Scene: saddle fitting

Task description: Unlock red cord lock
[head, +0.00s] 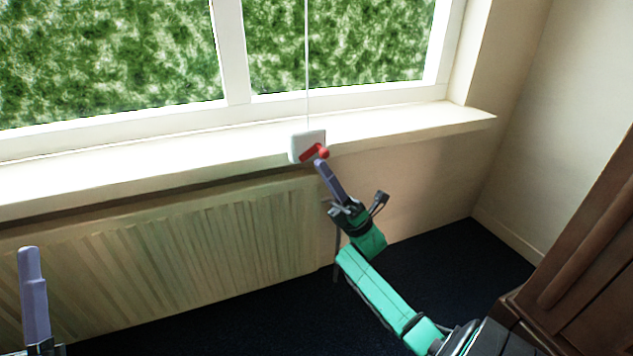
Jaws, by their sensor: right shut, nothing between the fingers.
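The red cord lock lever (311,153) sits on a white box (301,142) at the front edge of the window sill, with a round red knob at its right end. A thin white cord (307,70) runs up from the box in front of the window. My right gripper (319,164) has its fingertips just below the red knob, touching it or very close; which one I cannot tell. Its fingers are shut with nothing between them. My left gripper (29,252) shows at the lower left, fingers upward, far from the lock; its opening is unclear.
The window sill (410,125) is otherwise bare. A ribbed radiator (170,265) stands below it on the left. A brown wooden cabinet (590,260) stands at the right. Dark carpet (450,260) covers the floor between them.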

